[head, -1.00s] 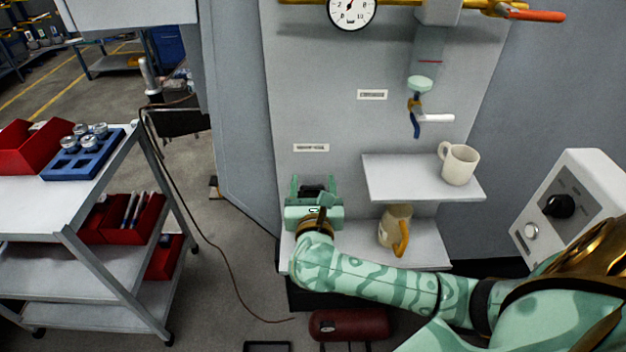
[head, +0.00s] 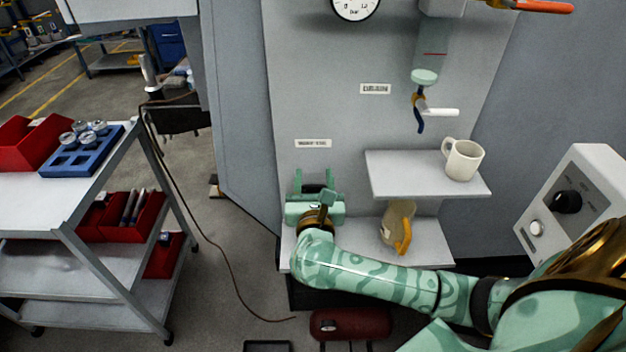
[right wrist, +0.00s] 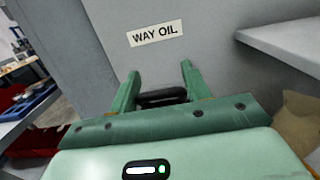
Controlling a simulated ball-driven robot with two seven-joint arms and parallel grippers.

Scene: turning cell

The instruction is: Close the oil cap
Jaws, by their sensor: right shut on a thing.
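The oil cap appears as a dark, flat-topped piece (right wrist: 163,97) between my right gripper's fingers in the right wrist view, below the "WAY OIL" label. My right gripper (right wrist: 160,72) is shut on it, one green finger on each side. In the head view the right gripper (head: 315,176) is at the left end of the lower shelf, in front of the grey panel. There the gripper body and wrist hide most of the cap and what lies beneath it. Whether the cap is fully seated cannot be told. My left gripper is not in view.
A beige jug with an orange handle (head: 398,228) stands on the lower shelf, right of my gripper. A cream mug (head: 463,160) is on the upper shelf (head: 405,178). A trolley (head: 30,200) stands left.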

